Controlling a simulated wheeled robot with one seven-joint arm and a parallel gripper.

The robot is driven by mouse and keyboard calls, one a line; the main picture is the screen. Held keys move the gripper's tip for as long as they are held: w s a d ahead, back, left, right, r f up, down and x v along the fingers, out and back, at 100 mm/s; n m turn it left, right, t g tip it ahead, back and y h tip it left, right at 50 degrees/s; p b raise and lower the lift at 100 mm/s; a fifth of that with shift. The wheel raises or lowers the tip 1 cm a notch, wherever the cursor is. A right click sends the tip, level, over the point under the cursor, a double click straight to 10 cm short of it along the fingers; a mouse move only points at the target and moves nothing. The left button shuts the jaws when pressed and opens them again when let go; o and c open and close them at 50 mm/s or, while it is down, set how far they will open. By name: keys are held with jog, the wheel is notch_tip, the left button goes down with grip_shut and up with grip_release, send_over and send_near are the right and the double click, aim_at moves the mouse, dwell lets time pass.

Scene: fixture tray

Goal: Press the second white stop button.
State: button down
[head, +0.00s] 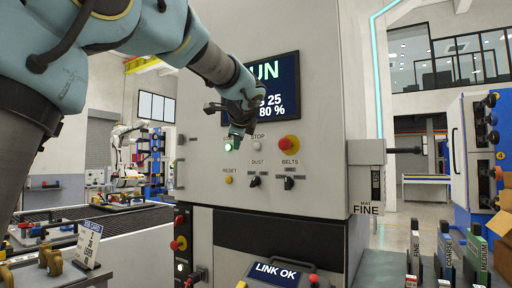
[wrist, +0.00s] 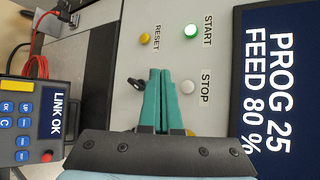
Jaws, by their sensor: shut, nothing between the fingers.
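The white stop button (wrist: 187,87) is round and sits beside the word STOP on the pale machine panel (wrist: 125,110) in the wrist view. In the head view the stop button (head: 258,148) is small and pale, below its label. I see only one button labelled STOP. My gripper (wrist: 161,72) is shut and empty, its two green fingers together. In the wrist view the fingertips lie left of the stop button. In the head view my gripper (head: 237,133) is in front of the panel, near the lit green start button (head: 228,147). Contact cannot be told.
The program screen (head: 283,85) is above. A grey box (head: 366,153) juts out at the right.

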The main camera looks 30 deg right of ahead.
aim_at(254, 144)
jog(key=shift+w+d+p, duration=0.65)
jog(key=shift+d+p, duration=0.2)
jog(key=shift+d, duration=0.35)
jog(key=shift+w+d+p, duration=0.7)
jog(key=shift+d+p, duration=0.1)
jog(key=shift+d, duration=0.4)
jog(key=shift+w+d+p, duration=0.65)
jog(key=shift+d+p, duration=0.2)
jog(key=shift+d, duration=0.35)
jog(key=shift+w+d, duration=0.1)
jog(key=shift+d, duration=0.05)
jog(key=shift+w+d+p, duration=0.1)
jog(key=shift+d+p, duration=0.1)
jog(key=shift+p, duration=0.1)
jog(key=shift+w+d+p, duration=0.2)
jog(key=shift+d+p, duration=0.2)
jog(key=shift+s+a+b, duration=0.4)
jog(key=shift+a+b, duration=0.3)
jog(key=shift+a, duration=0.05)
